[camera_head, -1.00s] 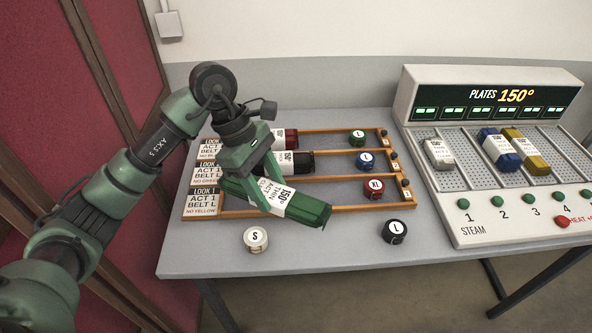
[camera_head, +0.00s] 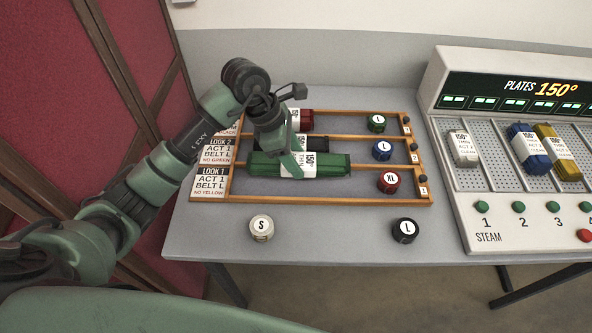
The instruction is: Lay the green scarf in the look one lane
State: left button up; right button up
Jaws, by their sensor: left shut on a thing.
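The green scarf (camera_head: 333,165) is a rolled bundle with a white paper band marked 150°. My left gripper (camera_head: 293,160) is shut on it near the band. The scarf is level and lines up with the rails, over the back part of the look one lane (camera_head: 300,189), the front lane with the LOOK 1 card (camera_head: 209,184). It covers part of the rail behind. I cannot tell whether it touches the lane. My right gripper is out of view.
Dark red (camera_head: 306,120) and black (camera_head: 318,143) rolls lie in the lanes behind. Round markers sit at the lanes' right ends, including a red XL (camera_head: 388,182). White S (camera_head: 261,228) and black L (camera_head: 404,229) markers stand in front. A steam unit (camera_head: 480,210) is at right.

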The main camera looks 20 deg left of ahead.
aim_at(296, 184)
pick_arm(q)
jog(key=shift+f, duration=0.95)
notch_tip(296, 184, down, 4)
jog(key=shift+r+p, duration=0.1)
jog(key=shift+p, duration=0.35)
jog(key=shift+f, duration=0.35)
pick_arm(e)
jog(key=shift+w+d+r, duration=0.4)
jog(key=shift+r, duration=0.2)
pick_arm(q)
jog(key=o, duration=1.1)
jog(key=shift+o, duration=0.2)
jog(key=shift+r, duration=0.1)
jog(key=b+v, duration=0.3)
jog(key=v, duration=0.9)
jog(key=shift+s, duration=0.1)
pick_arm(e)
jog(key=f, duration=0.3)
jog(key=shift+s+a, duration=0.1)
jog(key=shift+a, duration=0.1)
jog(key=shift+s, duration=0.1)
